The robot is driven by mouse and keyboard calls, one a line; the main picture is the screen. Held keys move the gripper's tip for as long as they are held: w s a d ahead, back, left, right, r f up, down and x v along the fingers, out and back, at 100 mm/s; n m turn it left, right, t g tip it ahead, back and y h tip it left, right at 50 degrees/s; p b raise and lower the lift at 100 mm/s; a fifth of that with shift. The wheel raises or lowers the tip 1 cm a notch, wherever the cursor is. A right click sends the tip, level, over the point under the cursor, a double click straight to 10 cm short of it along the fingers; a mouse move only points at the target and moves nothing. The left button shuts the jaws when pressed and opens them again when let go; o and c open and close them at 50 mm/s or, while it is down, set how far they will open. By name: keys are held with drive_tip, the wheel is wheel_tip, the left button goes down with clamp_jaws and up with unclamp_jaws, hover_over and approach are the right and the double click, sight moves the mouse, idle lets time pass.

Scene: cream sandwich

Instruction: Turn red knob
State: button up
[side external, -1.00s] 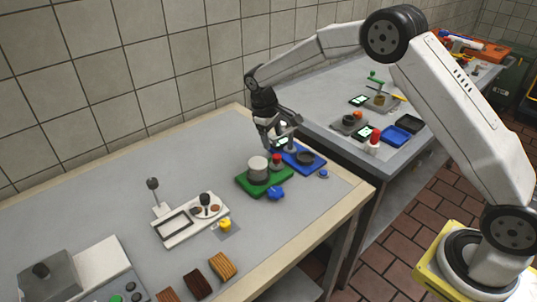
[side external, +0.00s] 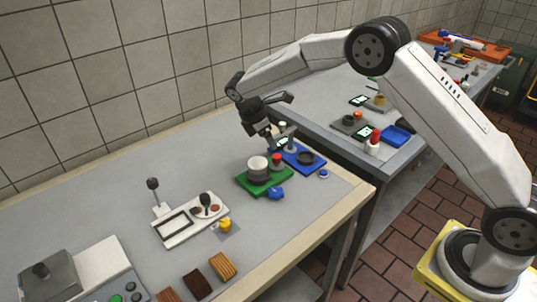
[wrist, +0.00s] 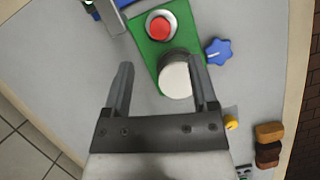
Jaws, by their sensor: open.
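The red knob (side external: 276,159) is a small round red cap on the green board (side external: 247,185). In the wrist view the red knob (wrist: 159,27) sits in a pale round collar, ahead of my fingertips. A white-topped cylinder (side external: 258,164) stands beside it on the board; in the wrist view this cylinder (wrist: 176,78) shows between my fingers, closer to the right one. My gripper (side external: 268,138) is above and behind the green board, apart from the knob. In the wrist view my gripper (wrist: 161,62) is open, with nothing held.
A blue star-shaped knob (wrist: 219,51) is at the green board's side. A blue board (side external: 316,167) with a dark round dish lies to the right. A white tray (side external: 178,238) and brown blocks (side external: 198,283) are toward the front left.

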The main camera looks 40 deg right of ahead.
sight(277, 156)
drive_tip(key=shift+x, duration=3.9)
clamp_jaws()
